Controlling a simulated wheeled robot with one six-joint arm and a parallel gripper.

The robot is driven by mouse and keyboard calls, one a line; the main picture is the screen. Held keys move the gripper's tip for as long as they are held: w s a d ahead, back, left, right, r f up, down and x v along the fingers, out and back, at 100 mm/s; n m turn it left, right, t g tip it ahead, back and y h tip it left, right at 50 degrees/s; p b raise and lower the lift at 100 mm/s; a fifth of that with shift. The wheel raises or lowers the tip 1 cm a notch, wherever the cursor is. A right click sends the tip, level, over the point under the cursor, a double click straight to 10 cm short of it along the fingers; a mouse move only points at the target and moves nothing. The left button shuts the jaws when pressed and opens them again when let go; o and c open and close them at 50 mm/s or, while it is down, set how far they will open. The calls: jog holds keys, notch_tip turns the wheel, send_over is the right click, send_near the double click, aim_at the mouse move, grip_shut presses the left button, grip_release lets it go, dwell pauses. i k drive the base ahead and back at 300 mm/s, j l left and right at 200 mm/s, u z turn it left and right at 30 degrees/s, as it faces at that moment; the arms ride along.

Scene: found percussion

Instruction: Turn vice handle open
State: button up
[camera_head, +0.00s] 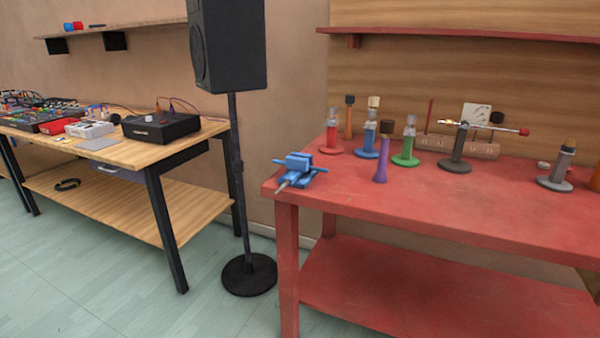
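A small blue vice (300,166) sits on the left front corner of the red table. Its grey handle (282,187) sticks out at the front left, near the table's edge. The vice is small in this view, so I cannot tell how far its jaws are apart. My gripper and arm do not show in this view.
The red table (480,215) holds several coloured stands behind the vice, with a purple one (382,165) closest on the right. A black speaker (228,45) on a pole stands left of it. A wooden table (100,150) with electronics is farther left.

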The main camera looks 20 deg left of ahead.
aim_at(286, 182)
jog(key=u, duration=1.25)
